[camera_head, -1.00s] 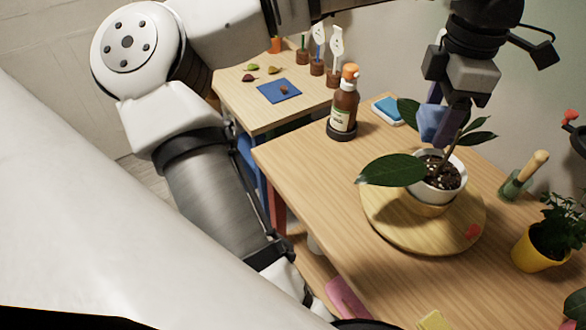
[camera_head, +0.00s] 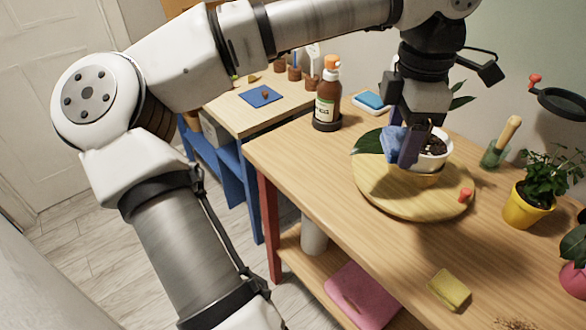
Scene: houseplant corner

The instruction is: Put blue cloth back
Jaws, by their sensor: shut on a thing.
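My gripper (camera_head: 408,150) is shut on a crumpled blue cloth (camera_head: 391,144). It holds the cloth in front of the white-potted plant, over the round wooden board as seen in the picture. I cannot tell how high above the board it is. The white pot (camera_head: 436,151) stands on the round board (camera_head: 385,201). My gripper hides part of the pot and plant. A flat blue piece (camera_head: 373,99) lies in a pale holder behind, near the wall.
A brown bottle (camera_head: 327,98) stands at the table's left. A yellow sponge (camera_head: 450,291) lies near the front edge. A yellow-potted plant (camera_head: 525,208) and a glass with a wooden handle (camera_head: 497,151) stand on the right. A pink cloth (camera_head: 360,294) lies on the lower shelf.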

